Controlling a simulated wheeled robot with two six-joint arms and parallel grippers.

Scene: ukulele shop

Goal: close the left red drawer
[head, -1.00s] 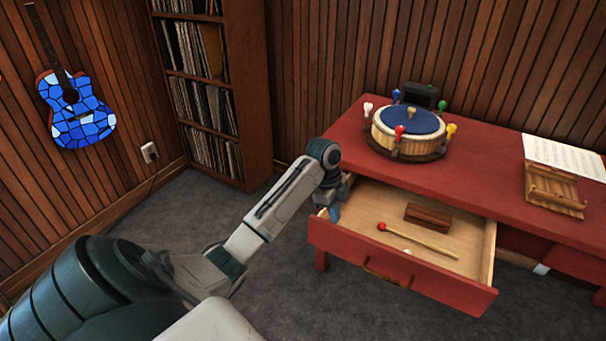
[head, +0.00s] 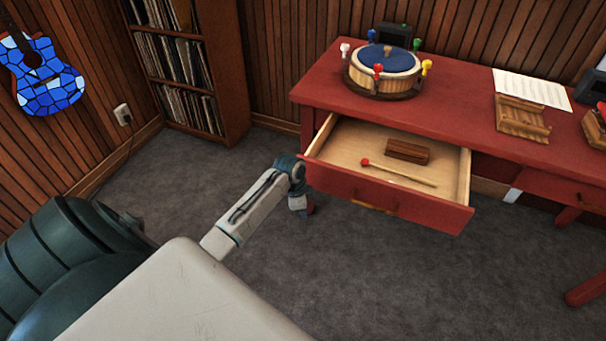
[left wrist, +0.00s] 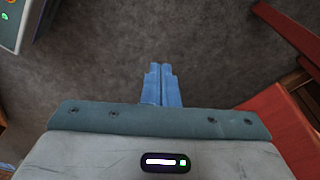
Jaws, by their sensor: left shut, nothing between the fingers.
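The left red drawer (head: 385,203) stands pulled out from the red desk (head: 455,125), with its brass handle (head: 374,204) low on the front. Inside lie a mallet with a red tip (head: 398,172) and a dark wooden block (head: 408,151). My left gripper (head: 308,210) is beside the left front corner of the drawer, pointing down toward the floor. In the left wrist view its blue fingers (left wrist: 160,84) are together with nothing between them, over grey carpet. A red surface shows at the right of that view. I cannot tell whether the gripper touches the drawer. My right gripper is out of view.
On the desk are a round drum with coloured pegs (head: 384,72), sheet music (head: 532,88) and a wooden stand (head: 521,117). A record shelf (head: 190,70) and a blue guitar (head: 40,75) are at the left. Carpet in front of the drawer is clear.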

